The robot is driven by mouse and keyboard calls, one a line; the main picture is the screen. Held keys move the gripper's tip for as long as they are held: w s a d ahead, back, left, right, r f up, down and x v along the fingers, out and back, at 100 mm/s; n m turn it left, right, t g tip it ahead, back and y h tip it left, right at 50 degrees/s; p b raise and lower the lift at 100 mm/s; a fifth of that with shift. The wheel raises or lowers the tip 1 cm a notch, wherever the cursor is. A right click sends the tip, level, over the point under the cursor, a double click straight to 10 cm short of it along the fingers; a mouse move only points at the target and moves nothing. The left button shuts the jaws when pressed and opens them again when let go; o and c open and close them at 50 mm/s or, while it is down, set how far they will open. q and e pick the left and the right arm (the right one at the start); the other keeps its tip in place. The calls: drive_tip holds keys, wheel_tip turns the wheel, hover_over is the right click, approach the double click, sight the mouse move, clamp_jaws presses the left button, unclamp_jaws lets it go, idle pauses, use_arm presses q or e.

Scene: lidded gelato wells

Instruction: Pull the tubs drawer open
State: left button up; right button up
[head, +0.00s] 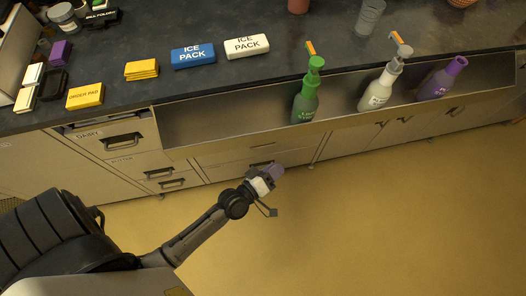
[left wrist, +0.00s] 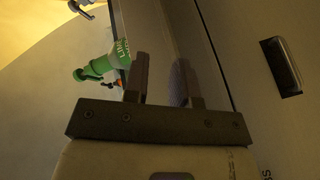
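My left gripper (head: 270,178) is low in front of the cabinet, beside the drawer fronts under the bottle trough. In the left wrist view its two fingers (left wrist: 162,80) stand apart with nothing seen between them. A drawer front with a dark bar handle (left wrist: 282,66) lies to the right of the fingers, apart from them. In the head view a drawer front (head: 225,170) behind the gripper looks shut, and its handle (head: 262,163) is partly hidden. I cannot read a tubs label on any drawer. My right gripper is not in view.
A drawer marked DAIRY (head: 122,141) and lower drawers (head: 165,173) are at left. A long trough (head: 225,122) juts from the counter, holding a green bottle (head: 306,98), a white bottle (head: 379,90) and a purple bottle (head: 441,80). The floor (head: 390,220) in front is clear.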

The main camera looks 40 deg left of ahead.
use_arm(q)
drive_tip(key=w+a+f+n+t+y+b, duration=0.25)
drive_tip(key=f+n+y+b, duration=0.3)
drive_tip(key=f+b, duration=0.5)
drive_tip(key=n+g+y+b, duration=0.2)
drive_tip(key=n+y+b, duration=0.5)
drive_tip(key=n+b, duration=0.1)
approach(264, 146)
drive_tip(key=b+x, duration=0.1)
drive_tip(key=x, duration=0.2)
drive_tip(key=b+x, duration=0.2)
drive_tip(key=x, duration=0.1)
drive_tip(key=b+x, duration=0.1)
drive_tip(key=x, duration=0.3)
drive_tip(key=shift+a+f, duration=0.2)
drive_tip(key=shift+f, duration=0.15)
drive_tip(key=shift+w, duration=0.1)
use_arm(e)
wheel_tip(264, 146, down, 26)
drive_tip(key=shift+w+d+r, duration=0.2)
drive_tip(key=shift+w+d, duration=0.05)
use_arm(q)
clamp_jaws()
